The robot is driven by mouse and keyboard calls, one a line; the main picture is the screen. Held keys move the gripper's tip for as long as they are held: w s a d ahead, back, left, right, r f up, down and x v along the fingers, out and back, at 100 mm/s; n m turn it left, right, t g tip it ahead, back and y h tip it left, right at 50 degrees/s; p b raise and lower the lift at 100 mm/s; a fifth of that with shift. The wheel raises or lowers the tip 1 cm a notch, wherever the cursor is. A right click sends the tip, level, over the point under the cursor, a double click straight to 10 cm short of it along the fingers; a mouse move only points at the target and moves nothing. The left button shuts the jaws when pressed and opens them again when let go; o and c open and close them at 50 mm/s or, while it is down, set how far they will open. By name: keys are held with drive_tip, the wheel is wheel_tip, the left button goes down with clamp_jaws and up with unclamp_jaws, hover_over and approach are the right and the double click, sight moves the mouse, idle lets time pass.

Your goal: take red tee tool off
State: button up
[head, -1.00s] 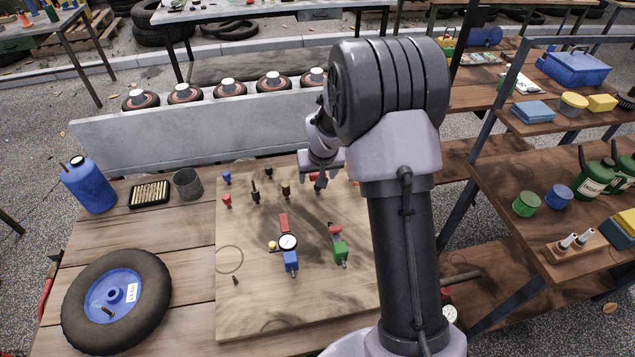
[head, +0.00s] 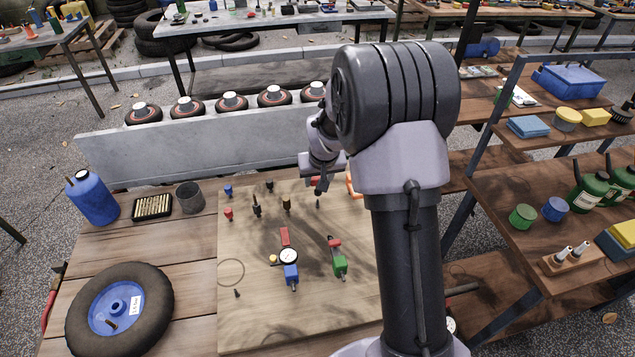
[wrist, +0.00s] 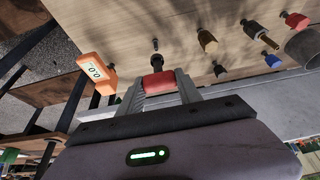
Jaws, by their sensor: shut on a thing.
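The red tee tool (wrist: 159,82) is between the two fingers of my gripper (wrist: 160,88) in the wrist view, and the fingers are shut on its red part. A dark stub (wrist: 156,60) shows just beyond the red part; I cannot tell whether it belongs to the tool. In the head view my gripper (head: 318,186) is above the back right part of the wooden board (head: 250,325), with a little red showing at the fingers. A small dark peg (head: 318,204) stands on the board just below it, seemingly apart from the fingers.
Several small coloured fittings, including a red one (head: 228,214), stand left of my gripper. An orange meter (wrist: 97,70) is close beside the gripper. A wheel (head: 119,314) lies left.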

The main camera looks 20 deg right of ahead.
drive_tip(key=s+d+b, duration=0.1)
drive_tip(key=s+d, duration=0.2)
drive_tip(key=s, duration=0.4)
drive_tip(key=s+d+b, duration=0.1)
drive_tip(key=s+d, duration=0.2)
drive_tip(key=s, duration=0.4)
wheel_tip(320, 180, up, 6)
drive_tip(key=p, duration=0.4)
drive_tip(key=shift+s, duration=0.35)
